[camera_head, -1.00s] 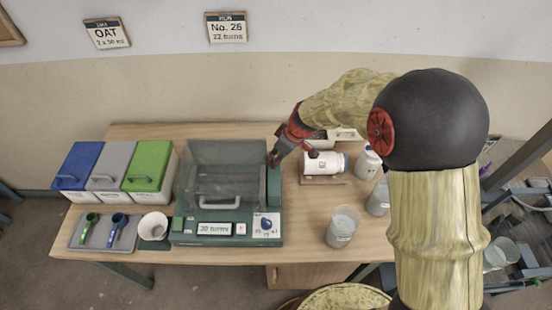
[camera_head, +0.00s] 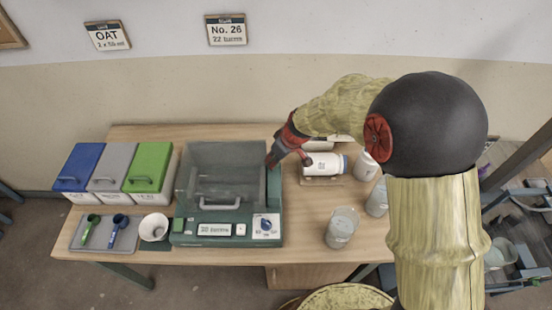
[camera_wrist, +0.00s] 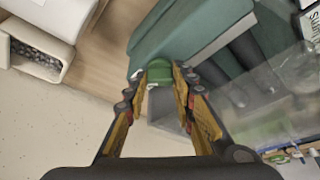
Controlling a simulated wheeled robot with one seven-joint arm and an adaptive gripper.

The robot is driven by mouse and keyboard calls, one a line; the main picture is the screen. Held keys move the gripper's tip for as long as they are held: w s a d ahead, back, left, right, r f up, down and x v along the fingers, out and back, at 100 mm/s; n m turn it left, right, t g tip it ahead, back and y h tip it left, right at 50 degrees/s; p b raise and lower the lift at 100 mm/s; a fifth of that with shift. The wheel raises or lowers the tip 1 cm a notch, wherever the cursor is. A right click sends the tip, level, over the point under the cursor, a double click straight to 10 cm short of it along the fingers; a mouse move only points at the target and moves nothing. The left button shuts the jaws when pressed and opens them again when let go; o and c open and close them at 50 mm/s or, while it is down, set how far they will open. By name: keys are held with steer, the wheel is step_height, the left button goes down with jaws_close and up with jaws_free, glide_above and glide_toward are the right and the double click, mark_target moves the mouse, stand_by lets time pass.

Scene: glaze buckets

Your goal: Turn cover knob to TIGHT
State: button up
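The green machine (camera_head: 226,236) with a clear, smoky cover (camera_head: 225,168) stands in the middle of the table. The cover looks shut over it. A green knob (camera_wrist: 159,72) shows in the wrist view, at the edge of the machine's green housing. My gripper (camera_wrist: 160,88) has its two fingers spread, one on each side of the knob, with gaps that look clear of it. In the head view my gripper (camera_head: 287,160) is at the machine's right rear side and hides the knob. Any TIGHT marking is not readable.
A white jar (camera_head: 324,165) lies on a stand just right of my gripper. Blue, grey and green bins (camera_head: 148,168), a scoop tray (camera_head: 104,232) and a white cup (camera_head: 153,228) are left.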

steer(key=o, duration=0.4)
steer(key=shift+w+r, duration=0.15)
steer(key=shift+w, duration=0.1)
steer(key=shift+a+r, duration=0.1)
steer(key=shift+r, duration=0.05)
steer(key=shift+r, duration=0.2)
steer(key=v, duration=0.7)
steer(key=shift+s+d, duration=0.3)
steer(key=shift+d, duration=0.05)
